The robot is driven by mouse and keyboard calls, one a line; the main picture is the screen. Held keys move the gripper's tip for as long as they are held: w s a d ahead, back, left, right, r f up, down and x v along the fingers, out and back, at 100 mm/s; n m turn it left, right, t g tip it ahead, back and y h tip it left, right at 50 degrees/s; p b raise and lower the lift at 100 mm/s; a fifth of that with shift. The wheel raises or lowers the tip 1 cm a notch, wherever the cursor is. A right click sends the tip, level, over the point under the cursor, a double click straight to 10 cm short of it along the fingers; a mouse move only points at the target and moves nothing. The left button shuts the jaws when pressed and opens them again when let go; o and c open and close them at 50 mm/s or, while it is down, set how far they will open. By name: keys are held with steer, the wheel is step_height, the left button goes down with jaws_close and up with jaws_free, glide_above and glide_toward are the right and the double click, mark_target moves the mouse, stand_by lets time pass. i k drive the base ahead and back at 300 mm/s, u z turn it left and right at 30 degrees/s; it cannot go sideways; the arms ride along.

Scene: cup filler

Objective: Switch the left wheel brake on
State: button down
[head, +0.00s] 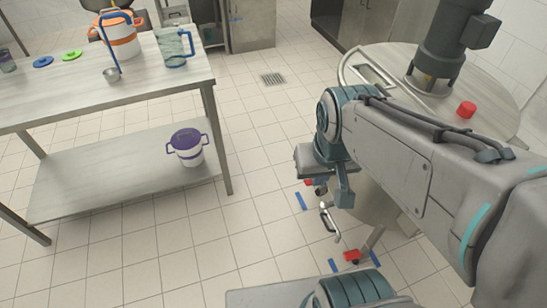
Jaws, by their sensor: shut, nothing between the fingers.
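The cup filler is a grey machine with a round steel table (503,92) at the right of the head view. Low at its base a red brake pedal (351,255) shows close to the floor. A second red pedal (308,182) shows farther back, partly behind my gripper. I cannot tell which pedal is the left wheel's, or whether either brake is on. My gripper (344,203) points down, shut and empty. In the picture it is above the near pedal and just right of the far one; no contact is visible.
A bent metal bar (329,222) stands out between the pedals. Blue floor marks (301,201) lie around the base. A steel table (190,77) with a pitcher (174,48) and an orange-white pot (119,39) stands left; a purple-lidded bucket (187,147) is on its shelf. The tiled floor between is clear.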

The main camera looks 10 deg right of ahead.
mark_target(308, 182)
steer(key=u, duration=0.35)
steer(key=i, duration=0.95)
steer(key=z, duration=0.25)
